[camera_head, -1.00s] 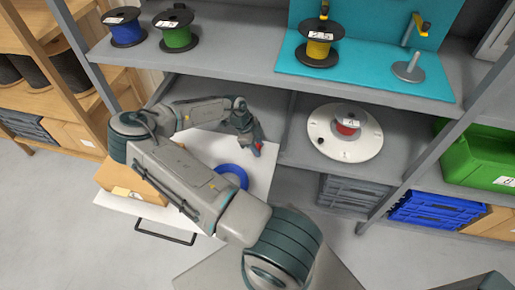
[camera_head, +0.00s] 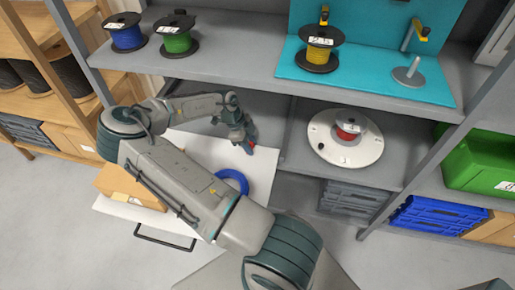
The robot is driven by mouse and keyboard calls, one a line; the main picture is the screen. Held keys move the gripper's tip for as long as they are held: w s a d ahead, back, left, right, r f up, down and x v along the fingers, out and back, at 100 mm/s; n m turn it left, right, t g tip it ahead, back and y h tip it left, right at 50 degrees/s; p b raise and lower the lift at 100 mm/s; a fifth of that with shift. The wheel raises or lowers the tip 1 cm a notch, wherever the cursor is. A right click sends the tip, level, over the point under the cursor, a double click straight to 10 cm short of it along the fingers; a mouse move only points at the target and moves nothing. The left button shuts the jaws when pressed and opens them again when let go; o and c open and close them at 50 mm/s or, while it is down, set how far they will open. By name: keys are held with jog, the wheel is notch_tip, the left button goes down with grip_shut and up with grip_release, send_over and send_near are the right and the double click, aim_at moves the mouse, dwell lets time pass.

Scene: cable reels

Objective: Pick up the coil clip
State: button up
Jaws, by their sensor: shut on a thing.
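My gripper (camera_head: 248,142) is over the right back part of the open white drawer (camera_head: 262,178), pointing down. It is shut on a small red piece, which I take to be the coil clip (camera_head: 250,148). The clip is mostly hidden by the fingers. It looks close to the drawer floor, but I cannot tell whether it touches. A blue ring-shaped coil (camera_head: 241,176) lies in the drawer just in front of my gripper, partly hidden by my arm.
A cardboard box (camera_head: 125,186) stands at the drawer's left. A white turntable with a red spool (camera_head: 347,130) sits on the shelf to the right. Blue (camera_head: 128,38), green (camera_head: 178,42) and yellow (camera_head: 317,62) reels stand on the upper shelf, above my gripper.

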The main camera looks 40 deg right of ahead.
jog(key=w+a, duration=0.5)
jog(key=w+a+b, duration=0.1)
jog(key=w+a, duration=0.4)
jog(key=w, duration=0.1)
jog(key=shift+w+a, duration=0.1)
jog(key=shift+w, duration=0.1)
jog(key=shift+o, duration=1.4)
jog(key=shift+c, duration=1.2)
jog(key=shift+s, duration=0.1)
jog(key=shift+c, duration=0.2)
